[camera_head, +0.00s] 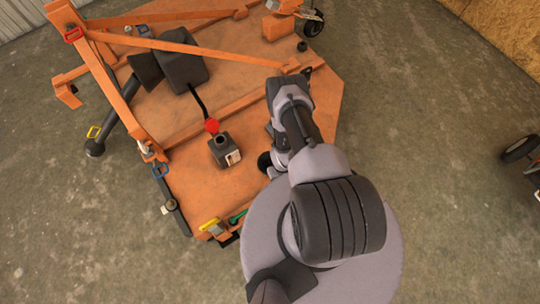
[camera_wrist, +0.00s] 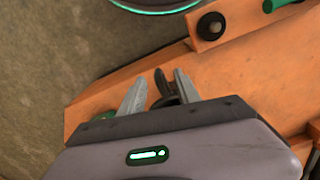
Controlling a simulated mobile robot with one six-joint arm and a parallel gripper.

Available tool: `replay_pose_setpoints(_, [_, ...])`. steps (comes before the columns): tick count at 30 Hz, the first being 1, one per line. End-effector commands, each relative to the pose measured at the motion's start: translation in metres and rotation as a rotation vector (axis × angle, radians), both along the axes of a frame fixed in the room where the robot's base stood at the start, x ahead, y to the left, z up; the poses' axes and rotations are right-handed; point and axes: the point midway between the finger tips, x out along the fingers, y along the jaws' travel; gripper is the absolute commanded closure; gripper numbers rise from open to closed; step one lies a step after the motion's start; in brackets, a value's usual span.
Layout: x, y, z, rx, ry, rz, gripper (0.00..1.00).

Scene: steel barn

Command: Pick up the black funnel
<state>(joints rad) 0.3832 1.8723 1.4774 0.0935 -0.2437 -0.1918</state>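In the wrist view, a small dark piece (camera_wrist: 162,82) shows between my fingers, over the orange deck. It may be part of the black funnel, but most of it is hidden by my gripper's body. My gripper (camera_wrist: 158,86) points down with its two grey fingers apart, one on each side of the dark piece. A gap shows beside the left finger; contact on the right cannot be told. In the head view my arm covers the fingers. A rounded black shape (camera_head: 265,162) shows beside my wrist; I cannot tell whether it is the funnel.
Orange beams rise at upper left.

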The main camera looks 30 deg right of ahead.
Motion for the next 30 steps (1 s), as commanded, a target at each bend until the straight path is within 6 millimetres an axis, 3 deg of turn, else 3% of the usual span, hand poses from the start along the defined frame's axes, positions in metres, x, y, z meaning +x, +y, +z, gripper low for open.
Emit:
replay_pose_setpoints(3, [-0.002, -0.002, -0.03, 0.0, 0.001, 0.0, 0.61])
replay_pose_setpoints(6, [-0.002, -0.002, -0.045, 0.0, 0.001, 0.0, 0.61])
replay_pose_setpoints(12, [-0.001, -0.002, -0.042, 0.0, 0.001, 0.0, 0.63])
replay_pose_setpoints(18, [-0.001, -0.002, -0.041, 0.0, 0.001, 0.0, 1.0])
replay_pose_setpoints(30, [-0.001, -0.002, -0.039, 0.0, 0.001, -0.001, 1.0])
